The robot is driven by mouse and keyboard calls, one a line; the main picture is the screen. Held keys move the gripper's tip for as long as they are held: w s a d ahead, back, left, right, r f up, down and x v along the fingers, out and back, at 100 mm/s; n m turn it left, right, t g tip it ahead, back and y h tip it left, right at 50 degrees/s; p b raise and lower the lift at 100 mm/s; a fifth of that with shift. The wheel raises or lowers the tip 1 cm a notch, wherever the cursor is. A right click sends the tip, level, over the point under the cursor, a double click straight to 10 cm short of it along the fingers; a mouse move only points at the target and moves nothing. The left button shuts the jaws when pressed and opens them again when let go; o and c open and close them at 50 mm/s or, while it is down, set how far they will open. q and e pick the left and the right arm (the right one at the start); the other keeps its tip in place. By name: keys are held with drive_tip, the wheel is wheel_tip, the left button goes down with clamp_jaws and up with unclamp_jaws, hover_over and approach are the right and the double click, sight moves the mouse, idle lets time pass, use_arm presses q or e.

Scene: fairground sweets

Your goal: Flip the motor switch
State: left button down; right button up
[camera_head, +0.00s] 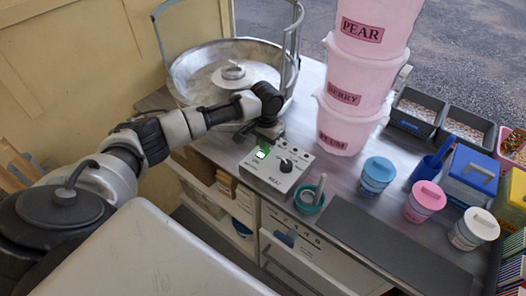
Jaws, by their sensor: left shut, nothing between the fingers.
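The control box (278,168) is grey and stands near the counter's front edge, in front of the metal bowl. On its top are a lit green switch (262,153) at the left and a black knob (286,165) at the right. "HEAT" seems to be printed on its front. My left gripper (259,137) is shut and empty, pointing down just behind the green switch. I cannot tell whether its fingertips touch the box. My right gripper is out of view.
The large metal bowl (190,82) with upright posts stands behind my left arm. Stacked pink buckets (360,75) stand right of it. A teal cup (308,198) is beside the box. Lidded tubs (425,200) stand further right. A dark mat (385,240) lies bare at the front.

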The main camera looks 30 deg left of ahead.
use_arm(q)
drive_tip(key=shift+s+f, duration=0.1)
drive_tip(key=shift+f, duration=0.45)
drive_tip(key=shift+r+p, duration=0.7)
drive_tip(key=shift+p, duration=0.15)
wheel_tip(320, 180, up, 6)
drive_tip(key=p, duration=0.6)
drive_tip(key=shift+f+p, duration=0.15)
drive_tip(key=shift+p, duration=0.15)
